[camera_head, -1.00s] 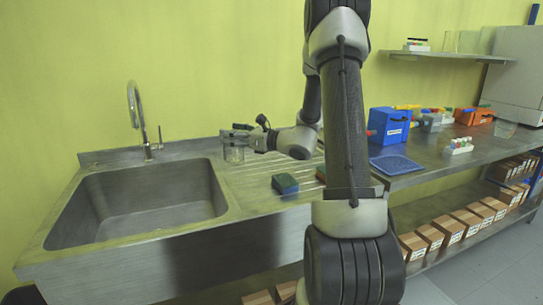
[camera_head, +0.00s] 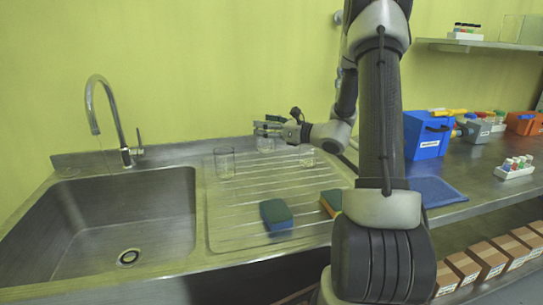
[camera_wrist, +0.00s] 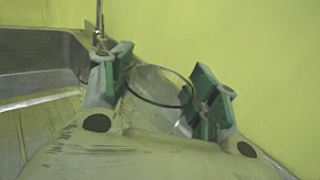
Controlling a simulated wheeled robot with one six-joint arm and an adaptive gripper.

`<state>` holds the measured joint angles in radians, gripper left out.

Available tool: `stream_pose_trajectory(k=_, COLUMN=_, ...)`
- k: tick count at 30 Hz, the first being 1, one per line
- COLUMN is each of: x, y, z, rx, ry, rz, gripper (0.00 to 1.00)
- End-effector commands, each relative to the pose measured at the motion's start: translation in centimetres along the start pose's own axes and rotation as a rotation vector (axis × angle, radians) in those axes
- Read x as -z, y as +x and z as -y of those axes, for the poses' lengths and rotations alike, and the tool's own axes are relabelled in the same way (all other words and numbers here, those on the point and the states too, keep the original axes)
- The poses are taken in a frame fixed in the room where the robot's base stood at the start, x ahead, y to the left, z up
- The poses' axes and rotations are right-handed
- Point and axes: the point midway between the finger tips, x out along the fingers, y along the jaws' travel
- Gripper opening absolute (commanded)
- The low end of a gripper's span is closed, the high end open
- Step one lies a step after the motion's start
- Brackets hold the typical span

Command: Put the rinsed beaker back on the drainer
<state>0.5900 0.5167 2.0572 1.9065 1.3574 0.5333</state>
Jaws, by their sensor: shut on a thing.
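My gripper (camera_head: 268,130) is shut on a clear glass beaker (camera_head: 265,145), above the back of the ribbed steel drainer (camera_head: 245,220). In the wrist view the beaker's round rim (camera_wrist: 160,86) shows between the green-padded fingers of the gripper (camera_wrist: 160,92). It looks tilted there, and its lower part is hidden by my gripper body. Whether its base touches the drainer I cannot tell. A second clear beaker (camera_head: 224,163) stands on the drainer to the left, near the sink. Another piece of clear glassware (camera_head: 306,157) stands to the right, partly hidden by my wrist.
The sink (camera_head: 100,225) with its tap (camera_head: 120,130) is at the left. A blue-green sponge (camera_head: 277,215) lies on the drainer's front, with another sponge (camera_head: 331,200) beside my arm. A blue mat (camera_head: 437,191) and blue box (camera_head: 427,135) are to the right. The wall is close behind.

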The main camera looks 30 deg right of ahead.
Motion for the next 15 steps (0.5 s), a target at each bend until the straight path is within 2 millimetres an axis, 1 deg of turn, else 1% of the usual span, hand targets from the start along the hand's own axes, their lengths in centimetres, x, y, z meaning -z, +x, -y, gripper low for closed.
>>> stream_pose_trajectory(k=1, x=1.2, y=0.0, z=0.0, rx=0.000, ry=0.005, rz=-0.002, gripper=0.22)
stream_pose_trajectory(k=3, x=2.4, y=0.0, z=0.0, rx=0.000, ry=0.004, rz=-0.002, gripper=0.22)
stream_pose_trajectory(k=8, x=4.0, y=0.0, z=0.0, rx=0.000, ry=0.002, rz=0.000, gripper=0.22)
stream_pose_trajectory(k=12, x=6.3, y=0.0, z=0.1, rx=0.001, ry=0.003, rz=-0.001, gripper=0.22)
stream_pose_trajectory(k=15, x=7.4, y=0.0, z=0.1, rx=0.001, ry=0.001, rz=0.000, gripper=0.22)
